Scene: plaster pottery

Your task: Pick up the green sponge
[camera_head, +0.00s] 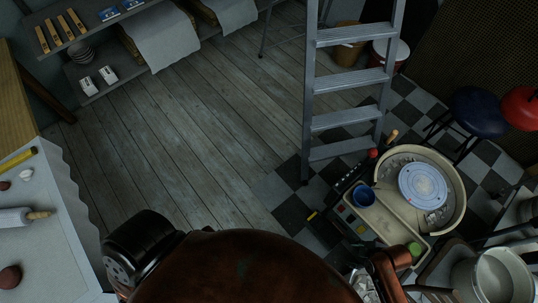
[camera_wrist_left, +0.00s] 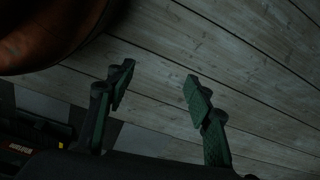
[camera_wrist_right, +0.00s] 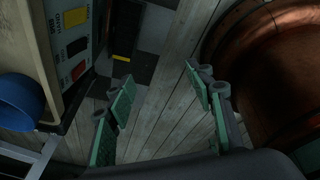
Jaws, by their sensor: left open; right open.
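The green sponge (camera_head: 414,248) appears as a small green lump on the cream tray of the pottery wheel (camera_head: 393,236), at lower right in the head view. My right gripper (camera_head: 366,284) is partly visible below and left of it, apart from it. In the right wrist view this gripper (camera_wrist_right: 158,92) is open and empty, above the floor beside the wheel's button panel (camera_wrist_right: 75,45). The sponge cannot be made out there. My left gripper (camera_wrist_left: 160,90) is open and empty over floorboards in the left wrist view.
A blue cup (camera_head: 361,196) stands on the wheel's tray. A ladder (camera_head: 348,122) rises behind it. A metal pot (camera_head: 492,277) is at the lower right corner. A white-covered table (camera_head: 40,240) is at left. The wooden floor in the middle (camera_head: 200,130) is clear.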

